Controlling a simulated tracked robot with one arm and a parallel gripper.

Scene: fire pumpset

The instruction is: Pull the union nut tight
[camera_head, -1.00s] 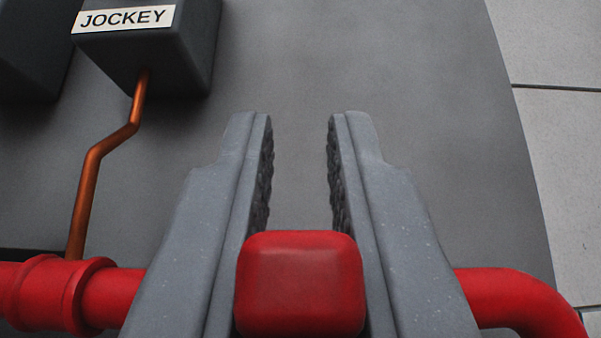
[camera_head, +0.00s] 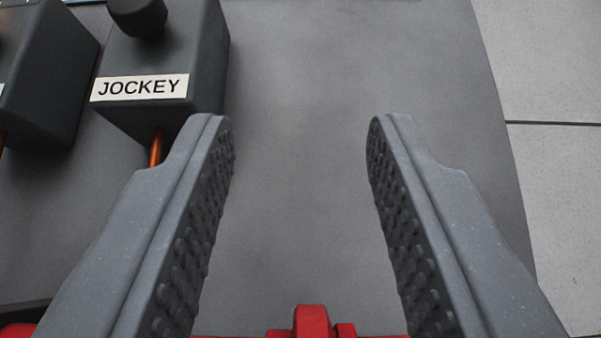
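My gripper (camera_head: 301,122) is open wide and empty, with its two ridged jaws pointing up the picture over a plain grey surface. A red part with a raised block (camera_head: 311,321) shows at the bottom edge, between the jaws' near ends and apart from both. Most of it is cut off by the frame. I cannot tell whether this red part is the union nut, and no other nut is clearly in view.
A dark box labelled JOCKEY (camera_head: 165,70) with a black knob (camera_head: 138,16) stands at upper left, a copper tube (camera_head: 156,148) below it. Another dark box (camera_head: 45,75) is further left. A red piece (camera_head: 16,330) shows at lower left. Grey surface (camera_head: 300,60) ahead is clear.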

